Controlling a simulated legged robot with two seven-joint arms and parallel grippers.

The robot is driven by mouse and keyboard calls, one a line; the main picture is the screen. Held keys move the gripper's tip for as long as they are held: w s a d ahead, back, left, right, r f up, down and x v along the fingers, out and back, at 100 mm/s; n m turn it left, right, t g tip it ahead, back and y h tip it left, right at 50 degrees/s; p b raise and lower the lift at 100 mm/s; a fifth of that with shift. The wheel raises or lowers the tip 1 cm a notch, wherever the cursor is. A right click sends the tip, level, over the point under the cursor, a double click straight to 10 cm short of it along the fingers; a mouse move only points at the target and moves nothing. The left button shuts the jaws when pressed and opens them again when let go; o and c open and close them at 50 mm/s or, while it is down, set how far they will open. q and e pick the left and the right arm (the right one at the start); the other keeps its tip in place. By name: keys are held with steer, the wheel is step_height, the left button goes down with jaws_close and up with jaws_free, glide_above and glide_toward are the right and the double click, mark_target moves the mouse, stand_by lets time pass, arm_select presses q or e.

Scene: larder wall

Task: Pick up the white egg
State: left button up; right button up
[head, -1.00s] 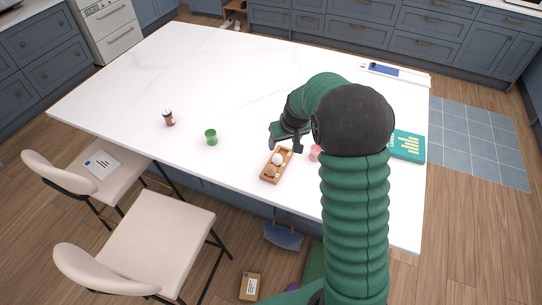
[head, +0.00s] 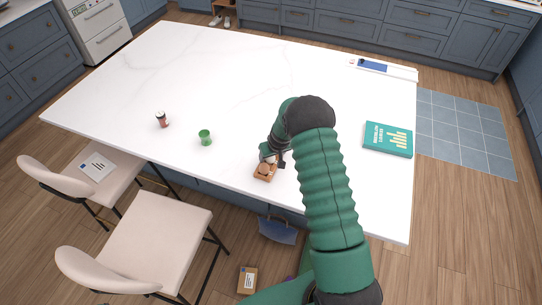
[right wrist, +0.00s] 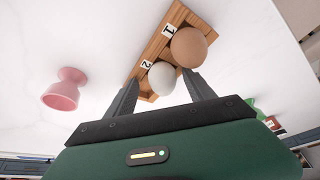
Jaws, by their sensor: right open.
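The white egg (right wrist: 161,77) sits at the end of a small wooden holder (right wrist: 156,44) near the label 2, beside a brown egg (right wrist: 188,46). In the head view the holder (head: 262,178) lies near the front edge of the white table, and the white egg is mostly hidden. My right gripper (head: 276,159) is open over that end of the holder. In the right wrist view its fingers stand on either side of the white egg; I cannot tell whether they touch it. My left gripper is not in view.
A pink egg cup (right wrist: 65,90) stands beside the holder; my arm hides it in the head view. A green cup (head: 205,138) and a small dark-topped jar (head: 162,119) stand to the left. A teal book (head: 388,139) lies right. The table's far middle is clear.

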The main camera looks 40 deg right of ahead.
steer(key=shift+a+r, duration=0.1)
steer(key=shift+a, duration=0.15)
steer(key=shift+c, duration=0.6)
steer(key=shift+a+r, duration=0.1)
steer(key=shift+c, duration=1.2)
steer(key=c, duration=0.5)
steer(key=shift+c, duration=1.1)
